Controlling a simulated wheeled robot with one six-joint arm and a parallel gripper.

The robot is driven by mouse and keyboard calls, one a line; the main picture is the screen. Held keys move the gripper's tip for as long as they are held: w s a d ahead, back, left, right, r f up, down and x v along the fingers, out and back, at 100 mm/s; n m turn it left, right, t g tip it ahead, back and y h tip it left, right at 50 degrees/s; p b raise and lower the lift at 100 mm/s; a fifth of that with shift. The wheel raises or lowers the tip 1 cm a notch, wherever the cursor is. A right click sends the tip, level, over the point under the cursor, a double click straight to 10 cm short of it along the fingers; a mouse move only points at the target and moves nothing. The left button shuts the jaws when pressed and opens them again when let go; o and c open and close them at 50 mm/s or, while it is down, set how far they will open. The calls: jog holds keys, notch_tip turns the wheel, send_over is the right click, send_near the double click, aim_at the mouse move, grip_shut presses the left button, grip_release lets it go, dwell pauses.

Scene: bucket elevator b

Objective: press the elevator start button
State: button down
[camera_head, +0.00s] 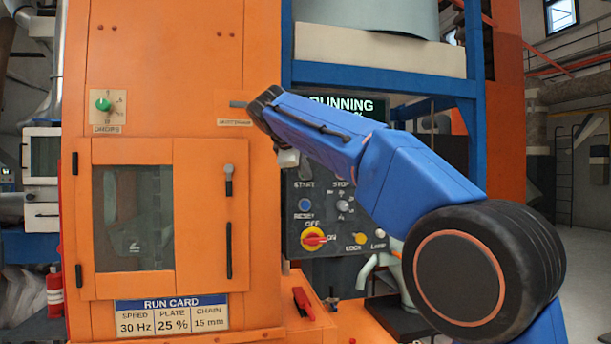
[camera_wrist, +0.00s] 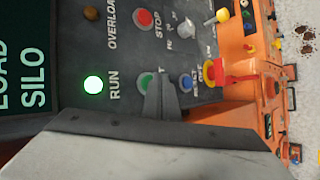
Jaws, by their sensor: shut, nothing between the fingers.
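The green start button (camera_wrist: 146,80) shows in the wrist view on the dark control panel (camera_wrist: 185,50), partly covered by my gripper. My gripper (camera_wrist: 161,82) is shut and empty, with its tips over the edge of the button and its label. I cannot tell whether they touch. The green RUN lamp (camera_wrist: 93,85) is lit. The display (camera_head: 345,105) reads RUNNING, partly covered by my arm.
The red STOP button (camera_wrist: 145,19) is beside the start button. The blue RESET button (camera_head: 305,205) and the red-yellow rotary switch (camera_head: 314,239) lie below. The orange cabinet (camera_head: 210,70) stands to the left. A red-handled tool (camera_head: 303,302) lies on the ledge.

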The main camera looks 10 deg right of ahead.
jog(key=shift+s, duration=0.35)
jog(key=shift+s, duration=0.1)
jog(key=shift+s, duration=2.4)
jog(key=s+d+f+m+g+y, duration=0.1)
jog(key=s+d+f+m+y, duration=0.2)
jog(key=s+f, duration=0.8)
jog(key=s+d+f+m+g, duration=0.25)
jog(key=s+d+f, duration=0.35)
jog(key=s+f, duration=0.5)
jog(key=s+f+m+y, duration=0.1)
jog(key=s+f+m, duration=0.2)
jog(key=s+f, duration=0.6)
jog(key=s+a+f+m+g+y, duration=0.1)
jog(key=s+f+m, duration=0.3)
jog(key=s+f, duration=0.6)
notch_tip(320, 180, down, 8)
jog(key=shift+s+r+y, duration=0.1)
jog(key=shift+s+y, duration=0.05)
jog(key=shift+y, duration=0.55)
jog(key=shift+a, duration=0.15)
